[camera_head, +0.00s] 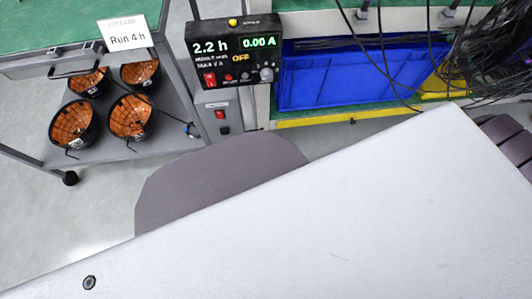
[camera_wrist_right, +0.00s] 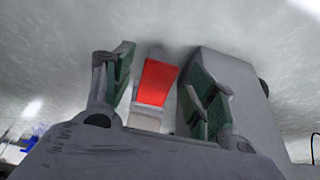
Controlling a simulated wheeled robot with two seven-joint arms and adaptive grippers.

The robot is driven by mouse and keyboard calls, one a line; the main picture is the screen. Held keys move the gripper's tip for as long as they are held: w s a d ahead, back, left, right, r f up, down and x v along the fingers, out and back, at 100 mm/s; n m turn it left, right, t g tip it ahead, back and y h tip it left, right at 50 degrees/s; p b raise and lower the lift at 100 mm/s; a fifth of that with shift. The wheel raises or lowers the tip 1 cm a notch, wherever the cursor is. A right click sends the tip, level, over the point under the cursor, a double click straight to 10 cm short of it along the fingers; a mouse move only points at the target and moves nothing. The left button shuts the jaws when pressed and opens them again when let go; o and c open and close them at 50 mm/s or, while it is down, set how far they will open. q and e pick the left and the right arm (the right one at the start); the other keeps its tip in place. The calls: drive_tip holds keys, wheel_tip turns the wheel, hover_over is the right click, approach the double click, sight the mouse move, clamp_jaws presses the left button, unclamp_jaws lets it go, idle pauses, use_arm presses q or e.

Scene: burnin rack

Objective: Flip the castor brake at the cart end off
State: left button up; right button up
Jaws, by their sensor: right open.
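In the right wrist view, a bright red tab (camera_wrist_right: 157,82), which looks like the castor's brake lever, sits between the two fingers of my right gripper (camera_wrist_right: 160,90). The gripper is open, with one green-padded finger on each side of the tab and a visible gap on both sides. A pale piece shows below the red. In the head view, the cart (camera_head: 170,118) stands at the left, with a black castor (camera_head: 70,178) at its lower front corner. No red lever shows on that castor. My right gripper is hidden in the head view, and my left gripper is in neither view.
A display box (camera_head: 235,50) reads 2.2 h, 0.00 A, OFF. A blue bin (camera_head: 345,75) and black cables (camera_head: 485,55) are at the back right.

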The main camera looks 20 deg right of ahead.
idle(0.3)
drive_tip(key=c, duration=0.7)
clamp_jaws()
